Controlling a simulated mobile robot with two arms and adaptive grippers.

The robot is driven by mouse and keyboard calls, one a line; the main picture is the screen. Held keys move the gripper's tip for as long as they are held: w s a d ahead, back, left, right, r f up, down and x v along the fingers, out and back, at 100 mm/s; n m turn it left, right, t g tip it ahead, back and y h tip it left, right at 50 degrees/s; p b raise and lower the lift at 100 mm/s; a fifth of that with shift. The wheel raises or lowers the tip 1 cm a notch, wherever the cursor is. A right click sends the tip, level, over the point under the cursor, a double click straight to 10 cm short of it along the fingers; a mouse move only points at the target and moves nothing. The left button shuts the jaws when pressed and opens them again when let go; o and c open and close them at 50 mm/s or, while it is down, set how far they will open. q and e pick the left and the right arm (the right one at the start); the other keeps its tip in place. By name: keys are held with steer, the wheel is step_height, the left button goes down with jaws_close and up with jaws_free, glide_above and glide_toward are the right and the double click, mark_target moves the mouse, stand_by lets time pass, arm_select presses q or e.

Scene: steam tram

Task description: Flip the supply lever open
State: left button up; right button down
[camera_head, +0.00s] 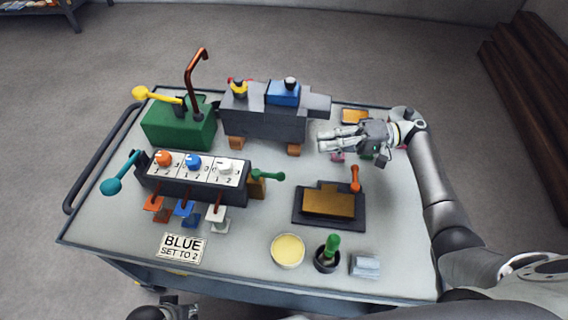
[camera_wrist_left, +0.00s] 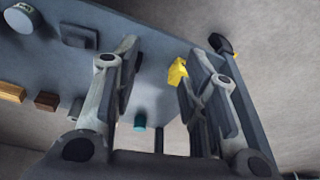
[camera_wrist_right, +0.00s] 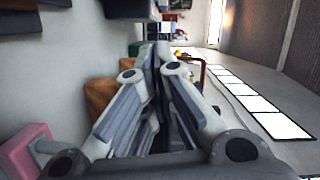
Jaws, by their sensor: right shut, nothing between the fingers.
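No lever is labelled as the supply lever. A yellow-knobbed lever (camera_head: 160,96) slopes up to the left from a green box (camera_head: 165,128) with a bent copper pipe. A teal-knobbed lever (camera_head: 113,186) sticks out left of the dial block (camera_head: 195,190), and a green-handled lever (camera_head: 268,176) on its right. An orange-knobbed lever (camera_head: 355,180) stands by a brown block. My right gripper (camera_head: 322,140) is shut and empty, right of the grey engine and apart from all levers. My left gripper (camera_wrist_left: 158,75) is open and empty, its tip showing at the head view's bottom edge.
The grey engine (camera_head: 265,118) stands at the back middle of the trolley. A sign (camera_head: 182,248) reads "BLUE SET TO 2". A yellow-filled dish (camera_head: 288,250), a green-handled tool in a cup (camera_head: 328,254) and a folded cloth (camera_head: 365,265) lie along the front.

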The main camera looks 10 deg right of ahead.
mark_target(268, 176)
steer(key=shift+a, duration=0.1)
steer(key=shift+s+a+f+p, duration=0.25)
steer(key=shift+s+a, duration=0.1)
steer(key=shift+a, duration=1.55)
steer(key=shift+s+a+f+p, duration=0.2)
steer(key=shift+s+a, duration=0.15)
steer(key=shift+a, duration=1.5)
steer(key=shift+s+a+f+p, duration=0.15)
steer(key=shift+s+a+p, duration=0.15)
steer(key=shift+a, duration=1.6)
arm_select(q)
steer(key=f, duration=0.4)
steer(key=shift+s+f, duration=0.25)
steer(key=shift+s, duration=0.1)
steer(key=shift+d, duration=0.1)
